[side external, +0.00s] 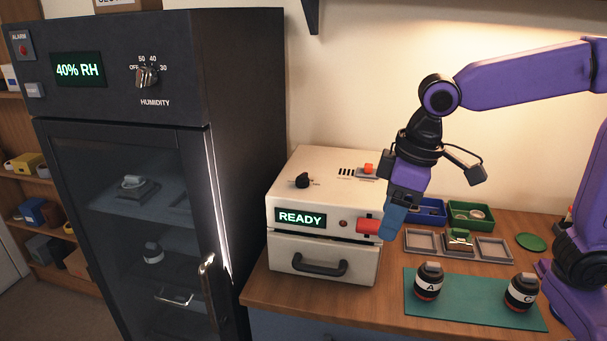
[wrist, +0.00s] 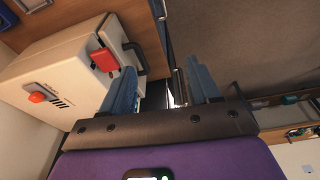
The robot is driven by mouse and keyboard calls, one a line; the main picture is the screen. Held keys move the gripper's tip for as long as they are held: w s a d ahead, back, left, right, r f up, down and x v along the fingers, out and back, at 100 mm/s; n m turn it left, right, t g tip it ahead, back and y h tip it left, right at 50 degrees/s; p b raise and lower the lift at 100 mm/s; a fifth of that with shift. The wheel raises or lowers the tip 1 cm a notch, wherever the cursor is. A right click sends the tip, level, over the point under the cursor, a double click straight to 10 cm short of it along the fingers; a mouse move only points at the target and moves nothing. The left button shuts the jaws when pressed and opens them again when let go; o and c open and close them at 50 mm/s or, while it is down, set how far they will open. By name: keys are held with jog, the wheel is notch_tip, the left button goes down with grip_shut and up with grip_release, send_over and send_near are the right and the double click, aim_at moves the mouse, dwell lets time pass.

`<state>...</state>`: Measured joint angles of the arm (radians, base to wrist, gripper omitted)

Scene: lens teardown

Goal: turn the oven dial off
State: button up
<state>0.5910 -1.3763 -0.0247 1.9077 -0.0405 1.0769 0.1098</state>
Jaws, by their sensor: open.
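The oven (side external: 325,212) is a cream box on the bench with a green READY display (side external: 300,218). A small black dial (side external: 302,181) sits on its top, left of the middle; I cannot read its setting, and it does not show in the wrist view. My gripper (side external: 391,232) has blue fingers and hangs at the oven's front right corner, apart from the dial. In the wrist view my gripper (wrist: 160,68) is open, with nothing between its fingers. The oven (wrist: 65,70) shows there on the left.
A red block-like part (side external: 368,226) juts from the oven's front right, close to my fingers. An orange button (side external: 369,168) is on top. The dark humidity cabinet (side external: 240,130) stands left. Lenses (side external: 428,281) on a green mat (side external: 470,305) and grey trays (side external: 421,241) lie right.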

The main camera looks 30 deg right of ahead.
jog(key=w+a+r+m+t, duration=0.1)
jog(key=w+r+m, duration=0.3)
jog(key=w, duration=0.7)
jog(key=m+t, duration=0.2)
jog(key=m, duration=0.1)
send_near(303, 175)
jog(key=shift+h, duration=0.3)
jog(key=x, duration=0.9)
jog(key=shift+w+a+f, duration=0.1)
jog(key=shift+a+f, duration=0.15)
jog(key=shift+a, duration=0.05)
jog(key=shift+n, duration=0.3)
jog(key=c, duration=1)
